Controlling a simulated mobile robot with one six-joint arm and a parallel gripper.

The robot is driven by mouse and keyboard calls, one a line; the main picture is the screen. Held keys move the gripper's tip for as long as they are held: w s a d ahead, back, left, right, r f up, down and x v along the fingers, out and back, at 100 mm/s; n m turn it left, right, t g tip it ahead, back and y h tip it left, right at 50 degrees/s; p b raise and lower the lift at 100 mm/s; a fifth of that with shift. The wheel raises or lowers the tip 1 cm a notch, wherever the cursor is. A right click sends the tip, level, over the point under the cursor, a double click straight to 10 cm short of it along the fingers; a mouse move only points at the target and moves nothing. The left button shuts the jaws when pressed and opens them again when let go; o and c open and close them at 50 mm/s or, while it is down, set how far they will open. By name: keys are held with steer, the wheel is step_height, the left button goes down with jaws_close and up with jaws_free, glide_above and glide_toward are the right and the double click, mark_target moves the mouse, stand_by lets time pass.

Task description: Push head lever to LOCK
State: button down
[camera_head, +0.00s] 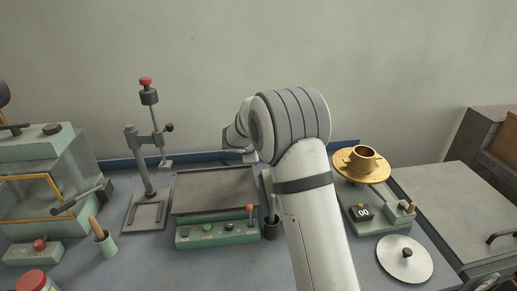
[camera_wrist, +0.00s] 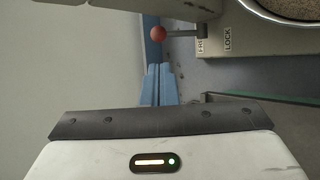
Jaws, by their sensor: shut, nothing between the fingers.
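The head lever (camera_wrist: 188,32) shows in the wrist view as a short dark rod with a red ball (camera_wrist: 158,33) on its end. It sticks out leftward beside a pale plate (camera_wrist: 226,42) whose labels include LOCK, with another partly legible label beside it. The ball lies to the left of both labels in the picture. My gripper (camera_wrist: 157,72) is shut and empty, with its narrow bluish fingertips a little below the ball in the wrist view and apparently apart from it. In the head view my arm hides the fingers, and I cannot make out this lever.
A flat dark tray on a green control box (camera_head: 217,238) stands mid-bench. A stand with a red knob (camera_head: 146,82) is left of it. A brass bowl device (camera_head: 362,163) and a round metal lid (camera_head: 404,260) are at right. The wall is close behind.

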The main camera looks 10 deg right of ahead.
steer(key=x, duration=0.6)
steer(key=shift+w+d+f+p, duration=0.15)
steer(key=shift+w+p, duration=0.05)
steer(key=shift+p, duration=0.2)
